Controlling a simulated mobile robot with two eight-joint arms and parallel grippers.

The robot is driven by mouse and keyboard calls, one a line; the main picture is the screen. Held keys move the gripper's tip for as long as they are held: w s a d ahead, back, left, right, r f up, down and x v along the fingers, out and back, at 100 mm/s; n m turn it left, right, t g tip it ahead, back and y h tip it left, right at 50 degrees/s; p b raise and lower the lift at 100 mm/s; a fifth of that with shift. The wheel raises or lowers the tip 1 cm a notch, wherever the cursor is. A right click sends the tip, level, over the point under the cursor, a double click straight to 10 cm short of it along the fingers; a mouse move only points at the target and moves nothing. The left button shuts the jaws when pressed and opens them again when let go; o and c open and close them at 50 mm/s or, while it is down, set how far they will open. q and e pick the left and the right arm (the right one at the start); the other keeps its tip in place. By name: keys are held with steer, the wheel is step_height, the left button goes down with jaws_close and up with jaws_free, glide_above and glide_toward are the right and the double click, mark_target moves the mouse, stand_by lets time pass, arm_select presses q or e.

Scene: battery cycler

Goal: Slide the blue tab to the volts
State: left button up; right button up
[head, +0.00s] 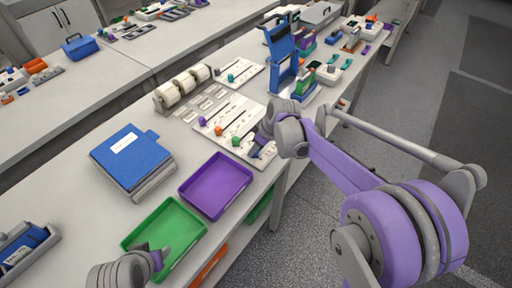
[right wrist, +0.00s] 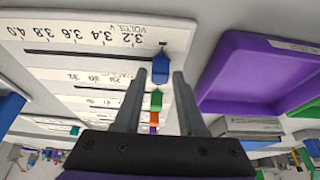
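The white slider panel (head: 232,125) lies on the bench, with several slots and coloured tabs. The blue tab (right wrist: 161,68) stands in the slot beside the printed "VOLTS V" scale (right wrist: 90,35), at the 3.2 end. The scale appears upside down in the right wrist view and runs to 4.0 at its left. My right gripper (right wrist: 159,76) is open, with a finger on each side of the blue tab and gaps showing. In the head view my right gripper (head: 262,150) covers that end of the panel. My left gripper (head: 158,260) is over the green tray; its fingers are unclear.
Green (right wrist: 156,100) and orange (right wrist: 154,117) tabs stand in neighbouring slots. A purple tray (head: 216,184), green tray (head: 136,238) and blue binder (head: 130,158) lie on the near bench. White rolls (head: 184,86) and a tall blue stand (head: 282,55) are behind.

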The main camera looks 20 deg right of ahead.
jaws_close()
stand_by(1.1)
